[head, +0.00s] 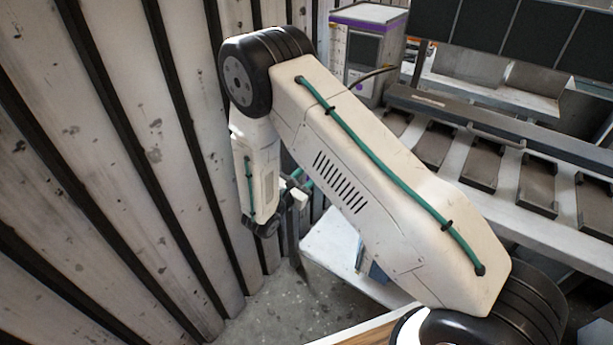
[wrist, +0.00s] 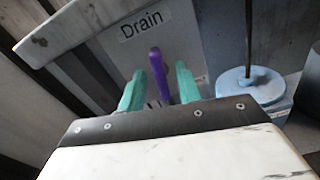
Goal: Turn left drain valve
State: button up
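A purple valve lever (wrist: 155,56) stands out in front of a grey panel with a "Drain" label (wrist: 143,23) in the wrist view. My gripper (wrist: 160,70) has its two teal fingers on either side of the lever. A gap shows between the lever and each finger, so the gripper looks open and around the lever, not clamped on it. The lever's base is hidden behind the gripper body. In the head view my arm covers most of the gripper, and the lever cannot be made out.
A pale blue round-topped container (wrist: 250,88) with a thin dark rod stands right of the fingers. A ribbed metal wall (head: 110,170) runs close along the left.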

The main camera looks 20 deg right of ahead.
jog(key=shift+c, duration=0.3)
grip_shut()
jog(key=shift+m, duration=0.4)
jog(key=m, duration=0.2)
jog(key=shift+m, duration=0.4)
jog(key=m, duration=0.8)
jog(key=shift+f+m, duration=0.1)
jog(key=shift+m, duration=2.1)
jog(key=shift+s, duration=0.1)
